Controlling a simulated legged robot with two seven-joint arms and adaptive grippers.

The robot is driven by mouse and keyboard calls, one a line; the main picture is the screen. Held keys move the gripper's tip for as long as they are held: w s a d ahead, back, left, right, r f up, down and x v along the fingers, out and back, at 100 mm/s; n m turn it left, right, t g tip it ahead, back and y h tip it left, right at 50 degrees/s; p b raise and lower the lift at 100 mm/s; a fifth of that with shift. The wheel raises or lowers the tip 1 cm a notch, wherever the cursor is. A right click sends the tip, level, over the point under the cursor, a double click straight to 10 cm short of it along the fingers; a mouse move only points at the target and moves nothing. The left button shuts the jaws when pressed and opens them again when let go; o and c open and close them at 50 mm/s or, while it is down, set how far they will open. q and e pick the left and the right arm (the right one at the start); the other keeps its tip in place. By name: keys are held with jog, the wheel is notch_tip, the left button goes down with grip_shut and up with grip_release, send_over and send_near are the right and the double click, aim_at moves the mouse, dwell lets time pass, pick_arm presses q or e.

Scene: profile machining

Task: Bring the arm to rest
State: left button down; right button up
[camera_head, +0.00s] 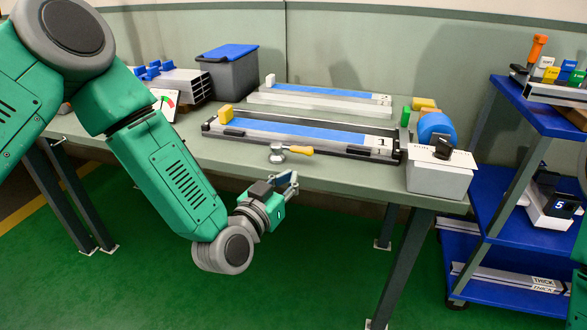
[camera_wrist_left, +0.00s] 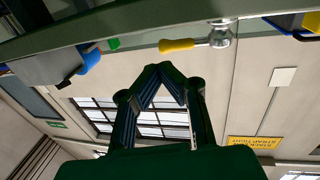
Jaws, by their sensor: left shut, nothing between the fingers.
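My left arm (camera_head: 165,165) comes in from the left in the head view, bent at the wrist in front of the workbench. My left gripper (camera_head: 294,178) is at the bench's front edge, below the hammer (camera_head: 278,152) with the yellow handle. In the left wrist view the fingers (camera_wrist_left: 160,68) meet at their tips and hold nothing. The hammer also shows in the left wrist view (camera_wrist_left: 199,43), apart from the fingers. At the right edge of the head view a sliver of green arm shows, but no right gripper.
The workbench (camera_head: 340,180) carries a long fixture (camera_head: 300,137) marked 1, another (camera_head: 320,98) behind it, a grey bin (camera_head: 228,75) and a white box (camera_head: 440,177). A blue shelf cart (camera_head: 520,105) stands at right. Green floor (camera_head: 310,260) in front is clear.

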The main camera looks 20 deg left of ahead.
pick_arm(q)
jog(key=s+a+f+g+y+p, duration=0.1)
jog(key=s+a+f+g, duration=0.1)
jog(key=s+f+g, duration=0.55)
jog(key=s+a+f+g+p, duration=0.1)
jog(key=s+a+f+g, duration=0.1)
jog(key=s+f, duration=0.9)
jog(key=s+a+f+g+y, duration=0.1)
jog(key=s+a+g, duration=0.1)
jog(key=s, duration=0.4)
jog(key=s+a+f+n+g+y, duration=0.1)
jog(key=s+a+f+g, duration=0.1)
jog(key=s+a+g, duration=0.1)
jog(key=s+a+f+n+g+y, duration=0.1)
jog(key=s+a, duration=0.3)
jog(key=s, duration=0.4)
jog(key=shift+s+a+f+g, duration=0.3)
jog(key=shift+f+g, duration=0.35)
jog(key=shift+f, duration=0.1)
jog(key=shift+w, duration=0.15)
jog(key=c, duration=2.2)
grip_release()
